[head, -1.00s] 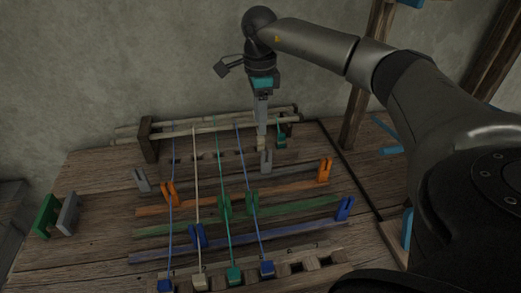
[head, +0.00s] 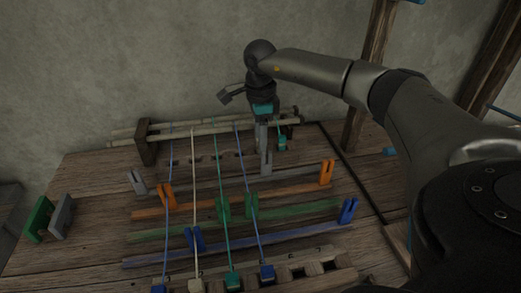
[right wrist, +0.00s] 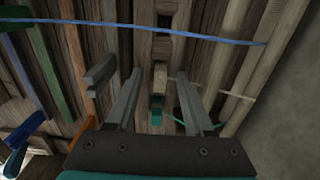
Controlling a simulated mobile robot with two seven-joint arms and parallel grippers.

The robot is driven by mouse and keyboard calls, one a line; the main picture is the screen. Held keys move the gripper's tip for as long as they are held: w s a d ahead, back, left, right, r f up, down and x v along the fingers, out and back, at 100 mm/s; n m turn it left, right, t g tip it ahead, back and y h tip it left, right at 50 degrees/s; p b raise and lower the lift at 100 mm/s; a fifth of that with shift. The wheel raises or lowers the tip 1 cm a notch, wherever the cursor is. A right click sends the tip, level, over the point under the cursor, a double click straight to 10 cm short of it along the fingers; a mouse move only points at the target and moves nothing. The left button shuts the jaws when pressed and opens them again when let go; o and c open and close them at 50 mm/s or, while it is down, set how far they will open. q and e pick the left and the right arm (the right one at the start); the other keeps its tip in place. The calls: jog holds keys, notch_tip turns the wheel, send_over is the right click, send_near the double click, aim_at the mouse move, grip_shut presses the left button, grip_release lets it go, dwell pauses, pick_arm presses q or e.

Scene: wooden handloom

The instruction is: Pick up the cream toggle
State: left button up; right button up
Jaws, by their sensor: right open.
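The cream toggle (right wrist: 160,76) is a small pale block in the right wrist view, with a thin pale cord leading off to the right. It lies beyond and between the two fingers of my right gripper (right wrist: 163,72), which are spread apart with nothing held. In the head view my right gripper (head: 262,146) points down at the back right of the loom, and the cream toggle is hidden there behind it. My left gripper is not in view.
A teal toggle (head: 282,143) stands close to the right of my gripper. A grey clip (head: 267,163) is just in front of it. A blue cord (head: 248,180) runs to the left. Another cream block (head: 196,286) ends a cord at the front.

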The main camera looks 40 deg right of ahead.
jog(key=shift+c, duration=0.4)
grip_shut()
